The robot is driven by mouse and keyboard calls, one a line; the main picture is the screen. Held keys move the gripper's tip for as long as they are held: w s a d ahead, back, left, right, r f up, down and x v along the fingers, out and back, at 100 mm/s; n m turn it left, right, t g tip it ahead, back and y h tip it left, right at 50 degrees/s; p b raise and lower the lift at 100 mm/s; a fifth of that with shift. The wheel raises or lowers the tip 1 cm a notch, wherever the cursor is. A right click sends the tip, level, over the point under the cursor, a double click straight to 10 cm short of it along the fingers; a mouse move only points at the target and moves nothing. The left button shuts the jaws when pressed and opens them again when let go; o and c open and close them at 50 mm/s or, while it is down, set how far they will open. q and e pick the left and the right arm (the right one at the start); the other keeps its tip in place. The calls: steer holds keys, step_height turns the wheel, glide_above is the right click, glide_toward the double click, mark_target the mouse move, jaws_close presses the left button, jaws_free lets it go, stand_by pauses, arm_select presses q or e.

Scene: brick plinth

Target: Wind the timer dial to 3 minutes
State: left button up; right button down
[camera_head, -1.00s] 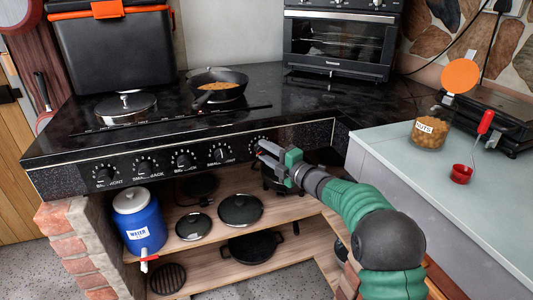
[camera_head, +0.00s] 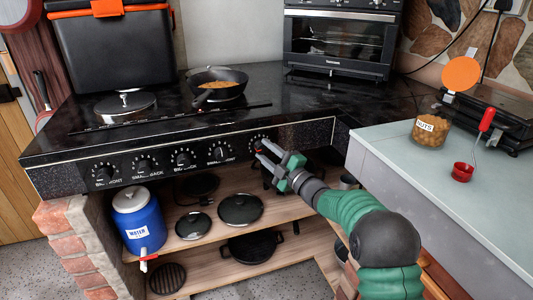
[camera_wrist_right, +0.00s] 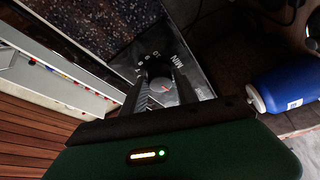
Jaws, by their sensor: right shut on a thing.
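The timer dial (camera_head: 257,141) is the rightmost knob on the black stove front, partly hidden by my right gripper. The exact reading cannot be made out. My left gripper is not in view.
Other stove knobs (camera_head: 183,159) line the panel to the left. A pan with food (camera_head: 215,84) sits on the stovetop. A blue water jug (camera_head: 140,220) and several lids are below. A pale counter (camera_head: 440,185) with a nut jar (camera_head: 431,128) stands at the right.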

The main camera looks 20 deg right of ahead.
steer(key=shift+a+f+m+t+h+b, duration=0.15)
steer(key=shift+m+t+h, duration=0.55)
steer(key=shift+m, duration=1.35)
steer(key=shift+a+f+m+t+h+b, duration=0.1)
steer(key=shift+f+m+t+h+b, duration=0.4)
steer(key=shift+m, duration=1.6)
steer(key=shift+a+m+t+h, duration=0.1)
steer(key=shift+m+t+h, duration=0.75)
steer(key=shift+m, duration=1.2)
steer(key=c, duration=1)
jaws_free()
steer(key=shift+r, duration=0.15)
steer(key=shift+o, duration=0.2)
steer(key=shift+s+d+r, duration=0.1)
steer(key=shift+s, duration=0.05)
steer(key=p+v, duration=0.4)
steer(key=v, duration=1.2)
steer(key=shift+s, duration=0.4)
